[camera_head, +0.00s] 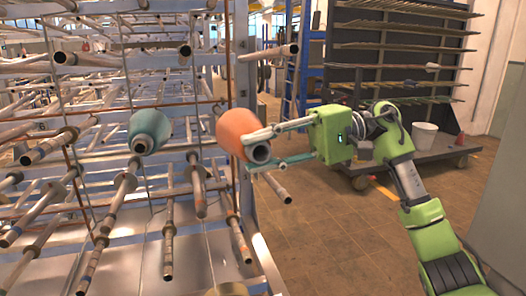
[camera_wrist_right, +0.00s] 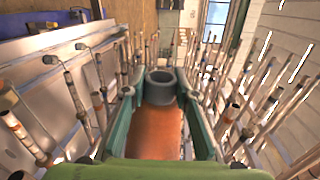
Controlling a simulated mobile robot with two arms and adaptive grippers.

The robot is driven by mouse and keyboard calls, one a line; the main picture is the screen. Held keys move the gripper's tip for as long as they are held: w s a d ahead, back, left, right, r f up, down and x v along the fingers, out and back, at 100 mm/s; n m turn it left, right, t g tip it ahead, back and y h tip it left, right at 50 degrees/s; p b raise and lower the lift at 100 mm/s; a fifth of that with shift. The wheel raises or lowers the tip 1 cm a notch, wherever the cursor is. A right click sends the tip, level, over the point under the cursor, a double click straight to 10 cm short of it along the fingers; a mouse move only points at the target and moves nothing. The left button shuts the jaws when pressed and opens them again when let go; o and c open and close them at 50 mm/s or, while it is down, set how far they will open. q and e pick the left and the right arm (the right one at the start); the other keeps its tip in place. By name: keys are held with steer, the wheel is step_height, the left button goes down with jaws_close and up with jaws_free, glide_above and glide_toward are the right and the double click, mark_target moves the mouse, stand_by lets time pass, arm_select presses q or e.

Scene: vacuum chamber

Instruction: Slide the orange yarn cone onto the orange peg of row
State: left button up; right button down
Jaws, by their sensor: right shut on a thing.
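The orange yarn cone (camera_head: 236,128) is at the right edge of the peg rack, tilted, with its grey-rimmed open end towards the lower right. My right gripper (camera_head: 250,152) is shut on it, one finger on each side of it. In the right wrist view the orange cone (camera_wrist_right: 158,130) lies between the fingers, with its grey open end (camera_wrist_right: 160,84) farther out. No peg shows through that opening. I cannot tell which peg is the orange one; several bare pegs (camera_head: 197,186) have brownish tips. My left gripper is not in view.
A teal yarn cone (camera_head: 150,129) sits on a peg left of the orange one. Many bare pegs stick out of the metal rack (camera_head: 262,240) close around my gripper, one (camera_head: 281,188) just below the cone. A shelf cart (camera_head: 400,60) stands behind; floor is clear at right.

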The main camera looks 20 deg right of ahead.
steer(key=shift+w+p, duration=0.3)
steer(key=shift+w, duration=0.8)
steer(key=shift+f, duration=0.1)
steer(key=shift+b, duration=0.4)
stand_by(0.5)
steer(key=shift+b, duration=0.3)
steer(key=shift+b, duration=0.3)
stand_by(0.3)
